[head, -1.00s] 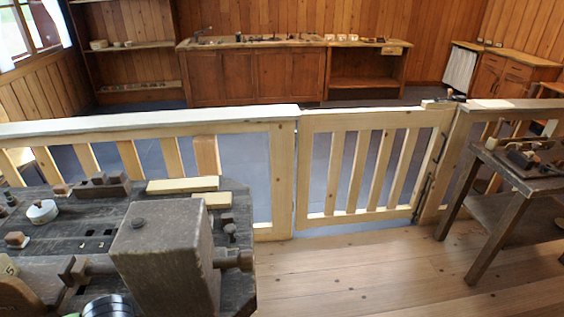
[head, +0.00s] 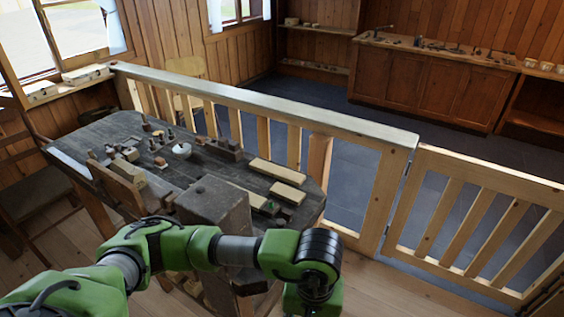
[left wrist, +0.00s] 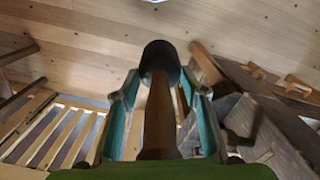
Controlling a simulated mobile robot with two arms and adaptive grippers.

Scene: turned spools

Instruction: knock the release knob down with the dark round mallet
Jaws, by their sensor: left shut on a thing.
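My left gripper (left wrist: 162,92) is shut on the mallet in the left wrist view. The mallet's brown handle (left wrist: 160,122) runs up between the two teal finger pads, and its dark round head (left wrist: 160,60) sticks out beyond the fingertips. In the head view my left arm reaches across the lower left, and the gripper and mallet are below the picture's edge. I cannot make out the release knob for certain in either view now. My right gripper is in neither view.
A dark workbench (head: 95,135) with a big wooden block (head: 213,203), pale boards (head: 277,171) and small parts stands behind my arm. A wooden railing (head: 270,103) runs behind it to a slatted gate (head: 490,170). Open plank floor (head: 395,290) lies in front of the gate.

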